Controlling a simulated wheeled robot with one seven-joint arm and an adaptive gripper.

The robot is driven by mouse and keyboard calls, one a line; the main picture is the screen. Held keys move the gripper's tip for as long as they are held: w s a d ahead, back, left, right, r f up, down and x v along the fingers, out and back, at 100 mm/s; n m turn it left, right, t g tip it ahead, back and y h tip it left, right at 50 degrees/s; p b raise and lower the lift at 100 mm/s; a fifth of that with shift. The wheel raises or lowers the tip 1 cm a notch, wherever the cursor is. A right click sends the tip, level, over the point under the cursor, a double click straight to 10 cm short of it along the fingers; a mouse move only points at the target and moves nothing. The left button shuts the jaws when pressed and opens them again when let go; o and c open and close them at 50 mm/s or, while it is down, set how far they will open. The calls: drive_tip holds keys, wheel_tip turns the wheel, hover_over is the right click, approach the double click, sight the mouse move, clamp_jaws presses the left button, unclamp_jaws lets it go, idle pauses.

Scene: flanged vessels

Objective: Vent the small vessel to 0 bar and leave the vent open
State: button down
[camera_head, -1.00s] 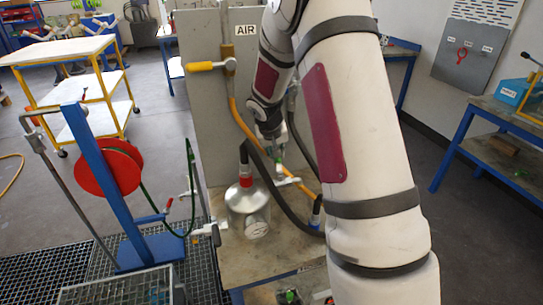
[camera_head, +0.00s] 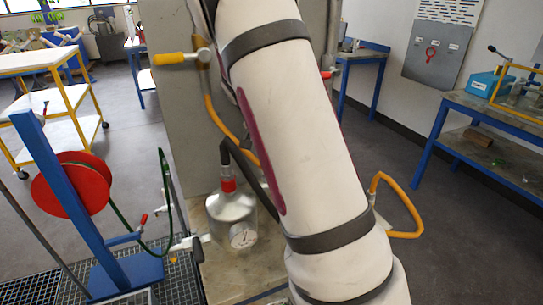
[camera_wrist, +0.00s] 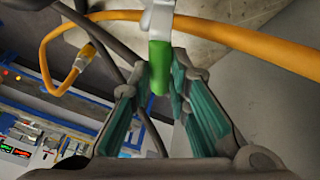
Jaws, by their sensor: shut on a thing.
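The small silver vessel (camera_head: 231,216) stands upright on a bench left of my arm in the head view. A round white gauge (camera_head: 243,235) faces out from its front; its needle is too small to read. My gripper (camera_wrist: 160,78) is shut on a green-tipped lever (camera_wrist: 157,70) in the wrist view. The lever's pale upper part runs out of the top of that view. My arm hides the gripper in the head view, and I cannot tell which valve the lever belongs to.
Another orange hose loop (camera_head: 410,206) shows right of my arm. A red reel (camera_head: 72,185) with a green hose stands at left. A blue-legged bench (camera_head: 482,120) stands at right.

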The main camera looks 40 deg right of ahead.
drive_tip(key=s+m+g, duration=0.1)
drive_tip(key=m, duration=0.1)
drive_tip(key=shift+s+m, duration=0.15)
drive_tip(key=shift+m, duration=0.15)
drive_tip(key=shift+s+m+g+y, duration=0.5)
drive_tip(key=shift+s+m+g, duration=0.15)
drive_tip(key=shift+m, duration=0.65)
drive_tip(key=shift+s, duration=0.1)
drive_tip(key=c, duration=1.5)
unclamp_jaws()
drive_tip(key=v, duration=1.2)
